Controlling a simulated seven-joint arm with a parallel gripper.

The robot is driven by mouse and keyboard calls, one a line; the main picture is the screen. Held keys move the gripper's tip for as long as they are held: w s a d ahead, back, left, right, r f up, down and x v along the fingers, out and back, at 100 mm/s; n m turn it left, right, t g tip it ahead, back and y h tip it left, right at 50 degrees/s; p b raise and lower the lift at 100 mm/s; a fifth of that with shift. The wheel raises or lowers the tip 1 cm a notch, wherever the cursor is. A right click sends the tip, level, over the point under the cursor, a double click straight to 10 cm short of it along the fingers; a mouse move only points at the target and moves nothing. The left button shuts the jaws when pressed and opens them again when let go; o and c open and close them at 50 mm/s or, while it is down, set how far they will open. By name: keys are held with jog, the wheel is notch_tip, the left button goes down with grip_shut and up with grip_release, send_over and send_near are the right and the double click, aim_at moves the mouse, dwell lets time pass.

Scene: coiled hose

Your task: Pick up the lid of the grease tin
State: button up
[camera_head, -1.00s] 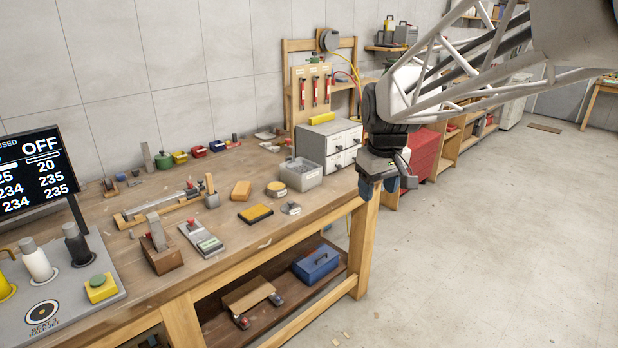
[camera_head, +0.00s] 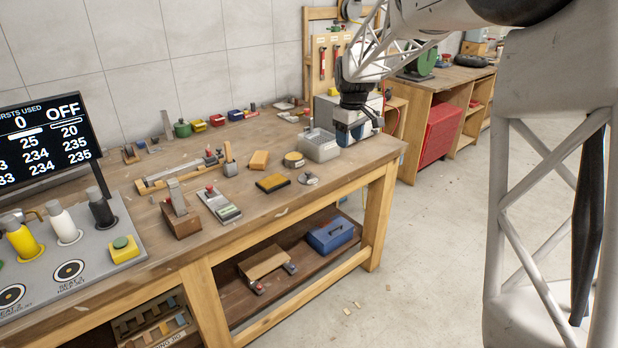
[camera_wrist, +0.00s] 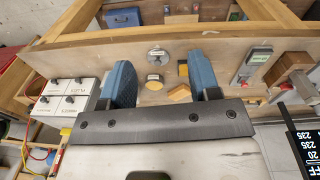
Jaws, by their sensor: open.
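A round grey metal lid with a small knob (camera_head: 308,178) lies flat on the workbench near its front edge. Just behind it stands a low round tin with a yellowish top (camera_head: 293,159), apart from the lid. In the wrist view the lid (camera_wrist: 158,54) and the tin (camera_wrist: 154,82) both appear in the gap between my fingers. My gripper (camera_head: 352,135) is open and empty, with blue fingers, to the right of the lid near the bench's right end. Its fingers also show in the wrist view (camera_wrist: 160,64). How high they are above the bench is unclear.
A grey open bin (camera_head: 320,146) stands behind the tin, close to my gripper. A white drawer cabinet (camera_wrist: 72,92) is nearby. A yellow-black pad (camera_head: 272,183) and a tan block (camera_head: 259,160) lie left of the lid. Bare bench top (camera_head: 350,165) lies right of it.

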jog(key=w+a+f+n, duration=0.2)
jog(key=w+a+f, duration=0.45)
jog(key=w, duration=0.35)
jog(key=n, duration=0.3)
send_over(308, 172)
jog(key=shift+g, duration=0.4)
jog(key=f, duration=1)
jog(key=shift+w+d+f, duration=0.1)
jog(key=shift+d+f, duration=0.1)
jog(key=shift+d, duration=0.1)
jog(key=shift+f, duration=0.15)
jog(key=shift+f, duration=1.2)
jog(key=shift+f, duration=0.1)
jog(key=shift+a+f, duration=0.2)
jog(key=shift+f, duration=2.3)
jog(key=shift+c, duration=0.5)
